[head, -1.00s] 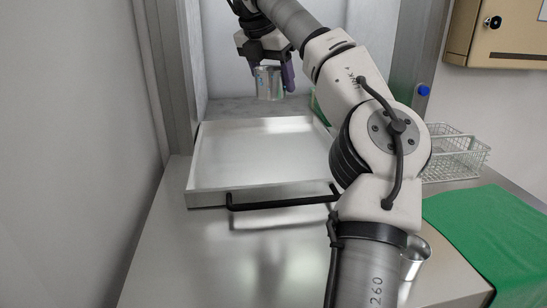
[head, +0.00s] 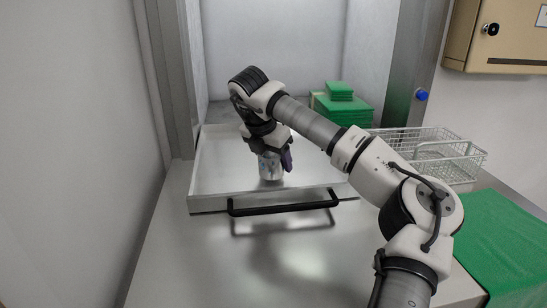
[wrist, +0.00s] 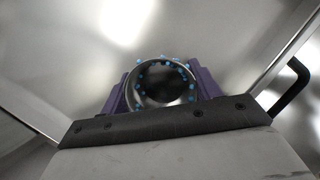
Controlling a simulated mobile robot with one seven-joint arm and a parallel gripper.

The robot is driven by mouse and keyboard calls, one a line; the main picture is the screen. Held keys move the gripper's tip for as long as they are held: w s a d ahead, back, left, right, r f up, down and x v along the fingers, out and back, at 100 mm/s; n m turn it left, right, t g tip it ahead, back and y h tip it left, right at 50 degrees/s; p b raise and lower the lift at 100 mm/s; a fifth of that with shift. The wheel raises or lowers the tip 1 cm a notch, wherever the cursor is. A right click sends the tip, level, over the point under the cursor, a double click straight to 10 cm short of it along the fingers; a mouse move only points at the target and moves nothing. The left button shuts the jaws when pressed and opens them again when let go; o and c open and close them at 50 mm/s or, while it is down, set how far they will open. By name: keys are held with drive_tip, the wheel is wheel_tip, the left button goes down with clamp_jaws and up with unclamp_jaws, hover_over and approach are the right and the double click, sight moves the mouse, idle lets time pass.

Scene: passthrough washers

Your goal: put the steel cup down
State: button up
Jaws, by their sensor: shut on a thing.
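The steel cup (head: 270,167) is upright between the fingers of my gripper (head: 272,157), over the front part of a shallow metal tray (head: 215,200). My gripper is shut on the cup. In the wrist view the round mouth of the cup (wrist: 163,83) shows between the two purple fingers of my gripper (wrist: 162,90), with small blue marks around its rim. The cup's base is at or close to the tray floor; I cannot tell whether it touches.
The tray has a black handle (head: 285,208) along its front edge. Wire baskets (head: 440,155) and a green cloth (head: 505,235) lie to the right. Folded green cloths (head: 342,105) are stacked behind. The tray floor around the cup is clear.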

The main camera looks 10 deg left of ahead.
drive_tip(key=shift+f, duration=0.4)
drive_tip(key=shift+f, duration=0.2)
drive_tip(key=o, duration=1.1)
drive_tip(key=shift+r, duration=0.1)
drive_tip(key=shift+r, duration=0.1)
drive_tip(key=b+v, duration=0.4)
drive_tip(key=v, duration=0.8)
